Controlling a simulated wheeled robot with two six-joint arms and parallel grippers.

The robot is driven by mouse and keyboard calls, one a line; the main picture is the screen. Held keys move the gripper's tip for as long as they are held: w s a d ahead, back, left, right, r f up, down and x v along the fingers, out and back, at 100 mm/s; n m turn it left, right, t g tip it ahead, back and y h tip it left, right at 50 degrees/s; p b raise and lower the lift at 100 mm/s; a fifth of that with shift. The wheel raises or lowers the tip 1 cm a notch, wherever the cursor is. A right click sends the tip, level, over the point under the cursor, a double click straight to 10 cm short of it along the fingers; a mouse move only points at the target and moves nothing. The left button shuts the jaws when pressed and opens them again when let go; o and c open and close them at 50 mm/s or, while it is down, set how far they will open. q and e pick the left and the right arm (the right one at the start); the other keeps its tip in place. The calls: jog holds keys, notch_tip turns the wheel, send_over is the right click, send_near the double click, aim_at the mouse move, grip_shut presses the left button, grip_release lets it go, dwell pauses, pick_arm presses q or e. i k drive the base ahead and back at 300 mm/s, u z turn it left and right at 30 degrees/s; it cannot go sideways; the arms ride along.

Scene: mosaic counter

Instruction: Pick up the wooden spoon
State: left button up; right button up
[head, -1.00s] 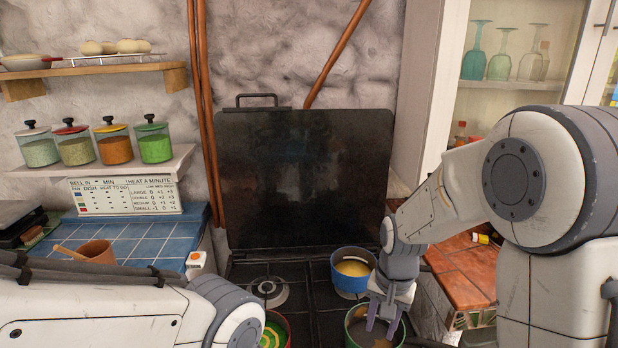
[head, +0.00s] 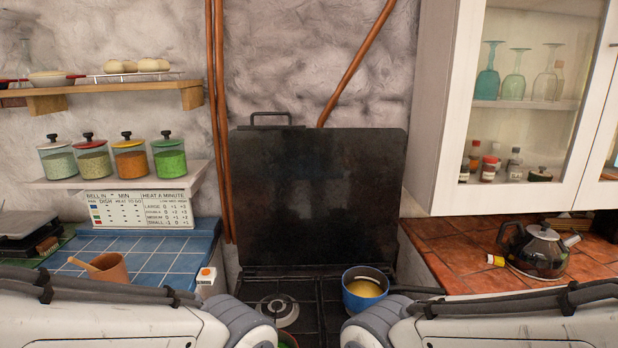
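A wooden handle, likely the wooden spoon (head: 80,263), leans out to the left from a terracotta-coloured cup (head: 112,269) on the blue tiled counter (head: 160,258) at the left. Its other end is hidden inside the cup. Links of both my arms fill the bottom of the head view. Neither gripper shows, so I cannot see whether they hold anything.
The stove (head: 315,300) with its raised black lid (head: 318,185) is in the middle. A blue pot (head: 362,288) stands on it. A white box with an orange button (head: 206,281) sits near the cup. A kettle (head: 538,250) stands on the right counter.

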aim_at(72, 260)
jog(key=u, duration=1.15)
